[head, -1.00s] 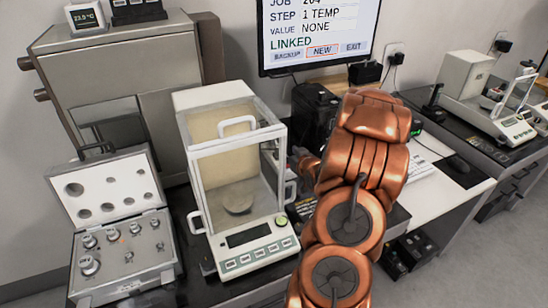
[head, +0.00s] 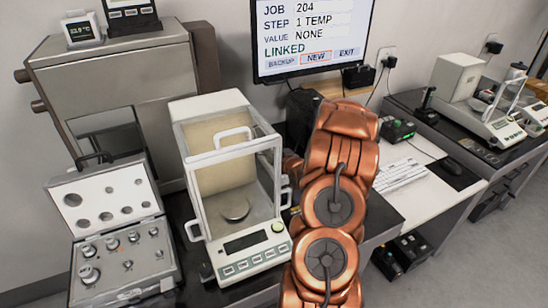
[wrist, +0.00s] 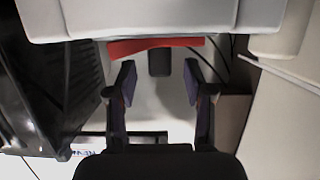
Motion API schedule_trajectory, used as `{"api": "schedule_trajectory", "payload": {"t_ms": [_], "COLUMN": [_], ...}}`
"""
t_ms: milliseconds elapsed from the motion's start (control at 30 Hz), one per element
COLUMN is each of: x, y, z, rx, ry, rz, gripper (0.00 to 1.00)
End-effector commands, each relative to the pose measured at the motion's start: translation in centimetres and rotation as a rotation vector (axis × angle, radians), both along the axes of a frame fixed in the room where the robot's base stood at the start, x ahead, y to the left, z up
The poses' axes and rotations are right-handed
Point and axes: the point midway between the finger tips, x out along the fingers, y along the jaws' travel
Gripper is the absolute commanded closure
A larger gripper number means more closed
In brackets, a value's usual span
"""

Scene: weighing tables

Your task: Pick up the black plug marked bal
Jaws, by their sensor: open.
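In the wrist view a dark block (wrist: 159,62), perhaps the black plug, shows between and beyond my fingertips, under a red piece (wrist: 150,46). No marking on it is readable. My gripper (wrist: 159,82) is open, with a finger on each side of that block and a gap to both. In the head view my copper-coloured arm hides the gripper. A black plug (head: 391,62) sits in the wall outlet right of the monitor, and another (head: 494,47) in an outlet farther right. I cannot tell whether either is marked bal.
A glass-sided balance (head: 250,240) stands left of my arm, beside an open case of weights (head: 115,285). In the wrist view a large pale body (wrist: 150,18) spans the top, a black ribbed box (wrist: 45,75) stands left, and thin dark cables (wrist: 215,68) run at right.

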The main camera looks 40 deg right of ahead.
Motion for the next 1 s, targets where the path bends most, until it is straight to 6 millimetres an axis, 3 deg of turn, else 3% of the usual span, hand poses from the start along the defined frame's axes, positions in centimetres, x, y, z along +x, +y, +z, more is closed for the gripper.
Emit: {"api": "schedule_trajectory", "payload": {"t_ms": [200, 433, 933, 1000], "x": [1.39, 1.44, 1.41, 1.41], "y": [-0.43, -0.47, -0.46, -0.46], "z": [-0.40, -0.49, -0.52, -0.52], "rx": [0.001, 0.000, 0.000, 0.000], "ry": [0.000, 0.000, 0.001, 0.001], "rz": [0.001, 0.000, 0.000, 0.000], "gripper": [0.48, 0.48, 1.00, 1.00]}}
